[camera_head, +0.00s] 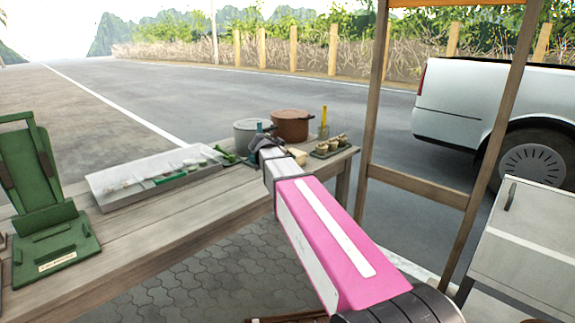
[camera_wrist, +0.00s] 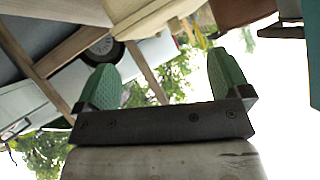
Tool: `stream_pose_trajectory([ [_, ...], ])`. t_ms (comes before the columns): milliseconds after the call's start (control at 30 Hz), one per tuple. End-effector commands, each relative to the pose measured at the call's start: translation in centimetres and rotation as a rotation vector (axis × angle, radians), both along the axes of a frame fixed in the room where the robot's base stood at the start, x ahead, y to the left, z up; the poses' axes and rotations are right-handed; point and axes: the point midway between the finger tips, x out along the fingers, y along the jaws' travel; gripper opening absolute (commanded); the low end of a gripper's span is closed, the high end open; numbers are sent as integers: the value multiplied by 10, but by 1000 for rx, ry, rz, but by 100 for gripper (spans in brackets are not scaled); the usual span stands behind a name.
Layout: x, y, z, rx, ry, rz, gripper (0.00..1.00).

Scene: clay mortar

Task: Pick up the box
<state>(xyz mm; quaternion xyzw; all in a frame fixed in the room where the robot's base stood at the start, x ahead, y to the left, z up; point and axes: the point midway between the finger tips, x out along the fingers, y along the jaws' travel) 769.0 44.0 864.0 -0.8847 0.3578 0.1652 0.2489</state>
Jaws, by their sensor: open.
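My gripper (camera_head: 256,145) is over the far end of the wooden table, close to the pots. In the wrist view its two green fingers (camera_wrist: 164,62) are spread apart with nothing between them. A small cream object (camera_head: 298,155) sits just right of my gripper, partly hidden by my arm; a cream shape, perhaps the same thing, shows beyond the fingers in the wrist view (camera_wrist: 158,19). I cannot tell for sure which thing is the box. A long pale compartment tray (camera_head: 115,203) with small items lies on the table, left of my gripper.
The wooden table (camera_head: 165,234) also bears a grey pot (camera_head: 246,128), a brown pot (camera_head: 291,125), a small tray of cups (camera_head: 335,148) and a green stand (camera_head: 50,205). Wooden posts (camera_head: 375,105) and a white cabinet (camera_head: 530,235) stand right. A white truck (camera_head: 460,105) is behind.

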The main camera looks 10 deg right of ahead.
Motion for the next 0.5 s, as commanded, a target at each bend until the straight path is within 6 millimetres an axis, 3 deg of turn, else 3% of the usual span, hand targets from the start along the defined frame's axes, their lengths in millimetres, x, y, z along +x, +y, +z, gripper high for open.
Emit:
stream_pose_trajectory([
  [500, 37, -32, -25, 0, 1, -1, 95],
])
